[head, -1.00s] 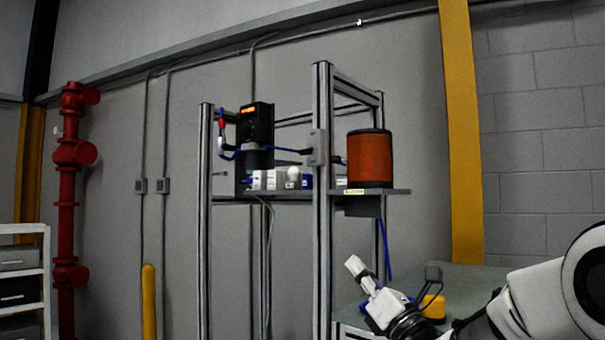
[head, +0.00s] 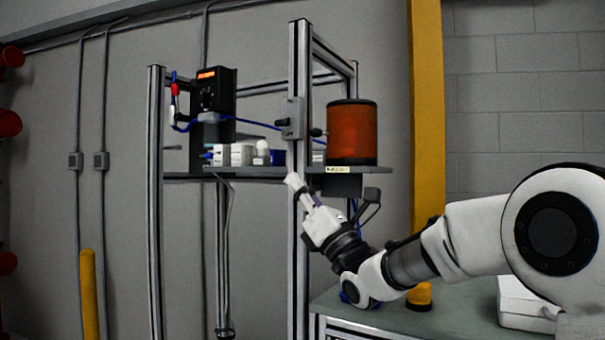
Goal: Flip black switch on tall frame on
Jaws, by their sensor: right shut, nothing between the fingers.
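The tall metal frame (head: 300,75) stands left of my right arm. A small grey switch box (head: 292,118) is fixed to its front upright, with a small black switch (head: 315,132) sticking out on the right side. Whether the switch is on or off is too small to tell. My right gripper (head: 293,181) is shut and empty, with white fingertips pointing up and left. In the picture it lies just below the switch box, in front of the upright and apart from the switch. My left gripper is not in view.
An orange-red cylinder (head: 352,133) stands on the frame's shelf, right of the switch. A black device with a lit display (head: 208,90) and small white modules (head: 240,154) sit to the left. A green-grey table (head: 455,318) is below my arm.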

